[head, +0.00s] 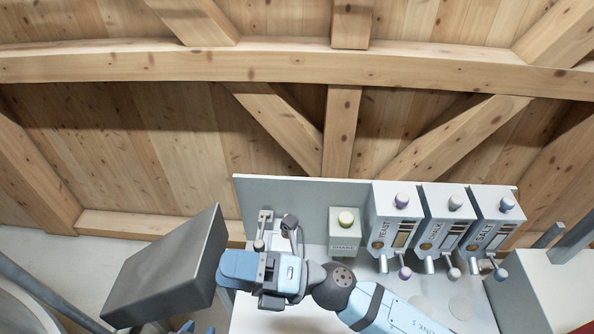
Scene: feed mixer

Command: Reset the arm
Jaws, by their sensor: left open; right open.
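My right arm comes in from the lower right, and its blue and grey gripper (242,268) points left in the lower middle of the head view. The gripper is open. Its fingertips are right beside a dark grey box (168,268), overlapping its right edge in the picture; I cannot tell whether they touch. Only small blue parts of my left gripper (190,327) show at the bottom edge, below the box. Most of that gripper and its arm are hidden or out of frame.
A grey panel (300,191) stands behind the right gripper with a shake box (344,232) and yeast (392,220), chalk (438,222) and salt (487,222) dispensers. A pale cabinet (548,290) is at the right. Wooden beams (280,66) cross above.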

